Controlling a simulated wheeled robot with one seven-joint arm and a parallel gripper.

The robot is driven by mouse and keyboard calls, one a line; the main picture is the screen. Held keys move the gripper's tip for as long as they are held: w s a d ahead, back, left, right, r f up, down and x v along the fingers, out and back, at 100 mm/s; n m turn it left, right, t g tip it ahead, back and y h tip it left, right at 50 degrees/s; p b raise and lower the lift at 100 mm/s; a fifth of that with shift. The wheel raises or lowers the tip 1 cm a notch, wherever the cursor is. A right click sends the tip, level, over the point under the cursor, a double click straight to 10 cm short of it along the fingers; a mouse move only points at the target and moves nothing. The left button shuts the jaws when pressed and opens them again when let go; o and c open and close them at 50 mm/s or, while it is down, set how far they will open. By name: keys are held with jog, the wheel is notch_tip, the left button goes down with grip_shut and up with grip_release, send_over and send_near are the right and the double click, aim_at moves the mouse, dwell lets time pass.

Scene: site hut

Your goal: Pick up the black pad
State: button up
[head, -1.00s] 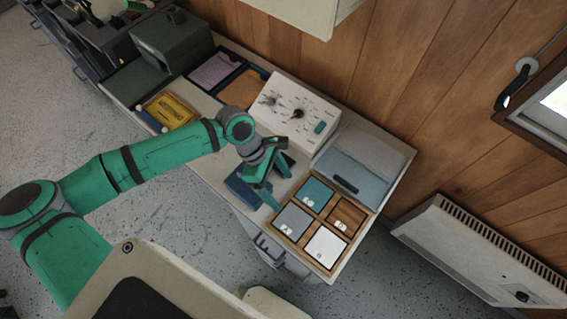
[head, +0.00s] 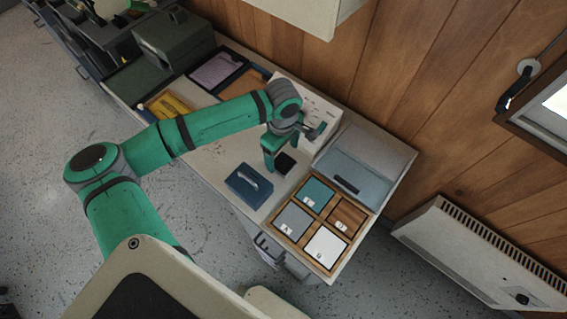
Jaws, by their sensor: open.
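The black pad (head: 286,163) is a small dark square lying on the light worktop, between a dark blue box and a grey-blue case. My gripper (head: 292,147) is open and empty. It is just above and behind the pad in the head view, with one green finger close to the pad's left edge. I cannot tell the exact height of the fingers above the worktop. Part of the pad's far side is hidden by the gripper.
The dark blue box (head: 248,186) with a grey handle stands left of the pad. A wooden tray (head: 309,222) with several coloured tiles lies to the right. The grey-blue case (head: 345,180) is against the wall. A cream control panel (head: 312,104) is partly behind my arm.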

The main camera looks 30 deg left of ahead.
aim_at(283, 162)
jog(key=shift+f, duration=2.55)
jog(key=shift+w, duration=0.1)
jog(key=c, duration=1.2)
